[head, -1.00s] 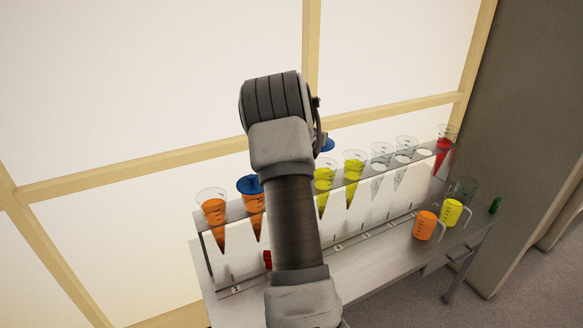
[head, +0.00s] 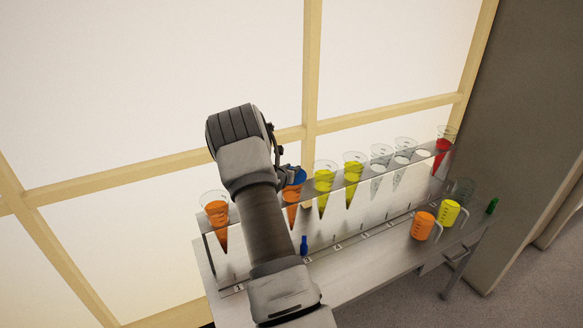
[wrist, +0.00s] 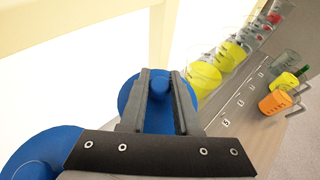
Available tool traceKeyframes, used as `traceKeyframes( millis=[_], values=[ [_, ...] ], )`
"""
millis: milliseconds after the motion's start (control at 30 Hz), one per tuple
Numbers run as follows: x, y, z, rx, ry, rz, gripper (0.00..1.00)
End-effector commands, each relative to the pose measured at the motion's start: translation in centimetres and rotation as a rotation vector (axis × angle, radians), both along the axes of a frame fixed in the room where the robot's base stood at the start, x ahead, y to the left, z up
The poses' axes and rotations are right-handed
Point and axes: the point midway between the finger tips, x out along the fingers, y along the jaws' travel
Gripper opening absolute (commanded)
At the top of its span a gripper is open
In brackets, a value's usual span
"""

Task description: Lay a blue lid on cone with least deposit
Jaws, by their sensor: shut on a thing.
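My gripper (wrist: 160,80) is shut on the knob of a blue lid (wrist: 150,117). In the head view my gripper (head: 284,173) holds this lid (head: 295,175) at the mouth of an orange cone (head: 291,195). I cannot tell whether the lid rests on the rim or hangs just above it. A second blue lid (wrist: 40,155) shows at lower left in the wrist view; my arm hides that spot in the head view. An uncovered orange cone (head: 217,215) hangs at the rack's left end. The cone tips' deposits are too small to judge.
The rack (head: 341,181) also holds yellow cones (head: 324,178) (head: 353,168), clear cones and a red cone (head: 443,146). Orange (head: 423,227) and yellow (head: 449,213) jugs stand at the bench's right. A small blue object (head: 304,245) stands on the bench (head: 350,275).

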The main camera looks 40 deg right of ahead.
Motion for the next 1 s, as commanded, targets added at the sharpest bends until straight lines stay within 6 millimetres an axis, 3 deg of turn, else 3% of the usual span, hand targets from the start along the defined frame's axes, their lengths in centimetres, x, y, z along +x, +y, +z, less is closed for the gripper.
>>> traceKeyframes(
  millis=[300,333,500,867,1000],
  values=[
    [0.0,0.0,-0.3,0.001,-0.001,0.001,0.0],
    [0.0,0.0,-0.2,0.001,-0.001,0.001,0.34],
    [0.0,0.0,-0.2,0.0,0.0,0.001,0.6],
    [0.0,0.0,0.2,0.0,0.0,0.001,0.6],
    [-0.5,1.2,0.5,0.001,0.0,0.002,0.6]
  ],
)
